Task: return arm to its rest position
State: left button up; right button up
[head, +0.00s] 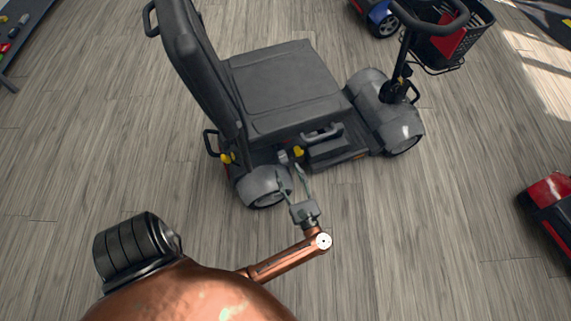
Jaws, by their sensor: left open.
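My left arm (285,262) is copper-coloured and reaches out from the bottom left. My left gripper (289,172) is open, its fingers spread and pointing at the near side of a grey scooter (285,85), by the rear wheel below the seat. I cannot tell whether the fingers touch the scooter. My right gripper is out of view.
A red scooter part (551,190) stands at the right edge. A blue scooter (382,18) and a black basket (455,40) are at the top right. A shelf with small items (18,35) is at the top left. The wooden floor (430,240) at the lower right is clear.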

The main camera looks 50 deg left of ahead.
pick_arm(q)
jog(key=shift+v, duration=1.05)
